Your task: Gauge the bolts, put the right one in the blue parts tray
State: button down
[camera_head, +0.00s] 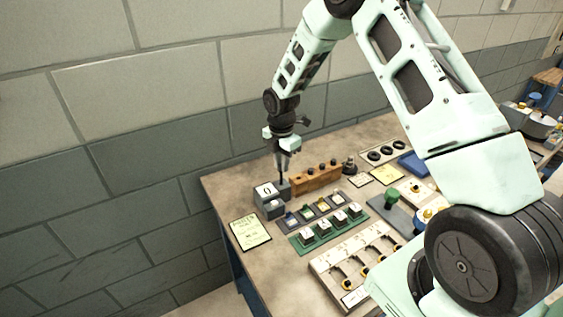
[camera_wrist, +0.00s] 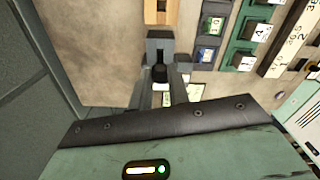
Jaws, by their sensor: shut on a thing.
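My gripper (camera_head: 283,172) points down at the far left of the bench, right over a small grey gauge block with a white "0" display (camera_head: 265,191). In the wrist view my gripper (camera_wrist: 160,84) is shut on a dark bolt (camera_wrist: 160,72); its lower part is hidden. I cannot tell whether the bolt is in the gauge or just above it. Several dark-headed bolts stand in a wooden rack (camera_head: 318,180) right behind the gauge; the rack's end also shows in the wrist view (camera_wrist: 160,17). A blue tray (camera_head: 414,163) lies at the back right, partly covered by my arm.
A yellow-green card (camera_head: 250,232) lies at the bench's left edge. Green and dark holders with numbered white blocks (camera_head: 325,230) stand in front of the gauge. A pale board with hooks (camera_head: 352,265) is nearer. A block wall (camera_head: 140,150) rises behind.

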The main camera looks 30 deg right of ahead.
aim_at(281, 184)
jog(key=shift+f+b, duration=1.75)
jog(key=shift+f, duration=1.25)
dwell(0.3)
jog(key=c, duration=0.9)
grip_release()
jog(key=shift+o, duration=0.2)
jog(key=shift+r+p, duration=2.7)
jog(key=shift+r, duration=1.1)
